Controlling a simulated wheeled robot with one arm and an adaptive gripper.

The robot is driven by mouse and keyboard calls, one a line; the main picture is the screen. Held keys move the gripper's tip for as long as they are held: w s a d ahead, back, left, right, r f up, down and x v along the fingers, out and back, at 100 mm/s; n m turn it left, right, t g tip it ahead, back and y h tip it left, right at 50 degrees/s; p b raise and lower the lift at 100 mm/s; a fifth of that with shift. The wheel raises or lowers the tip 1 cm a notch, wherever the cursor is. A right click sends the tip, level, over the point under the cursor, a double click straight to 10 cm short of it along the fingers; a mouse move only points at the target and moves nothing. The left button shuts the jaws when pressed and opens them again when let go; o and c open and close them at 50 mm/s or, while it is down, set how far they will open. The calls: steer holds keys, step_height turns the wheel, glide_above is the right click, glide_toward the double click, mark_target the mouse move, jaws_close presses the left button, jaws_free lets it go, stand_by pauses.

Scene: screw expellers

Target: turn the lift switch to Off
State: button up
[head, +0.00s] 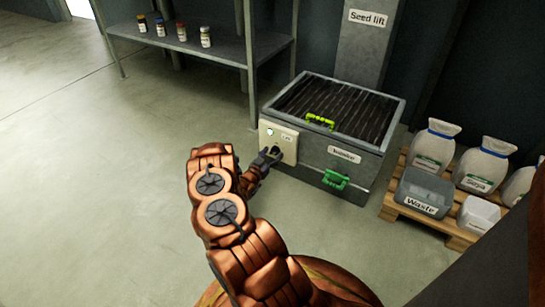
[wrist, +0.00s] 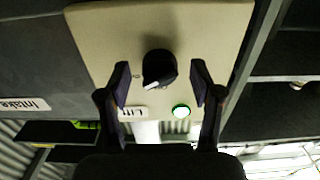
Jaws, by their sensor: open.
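The lift switch is a black rotary knob (wrist: 159,65) on a cream panel (wrist: 220,25), seen in the wrist view. A white mark shows at its lower-left end in that picture. The "Lift" label (wrist: 132,113) appears upside down, beside a lit green lamp (wrist: 181,111). My gripper (wrist: 160,82) is open, one finger on each side of the knob, with a visible gap on both sides. In the head view the panel (head: 290,152) sits on the left front of the intake box, and my gripper (head: 270,156) is in front of it, hiding most of the knob.
A shelf with several jars (head: 205,37) stands behind left. A pallet (head: 455,232) with sacks and a waste bin (head: 422,190) is right. The floor at left is clear.

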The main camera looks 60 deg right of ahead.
steer(key=shift+d, duration=0.2)
steer(key=shift+r, duration=0.1)
steer(key=c, duration=1.1)
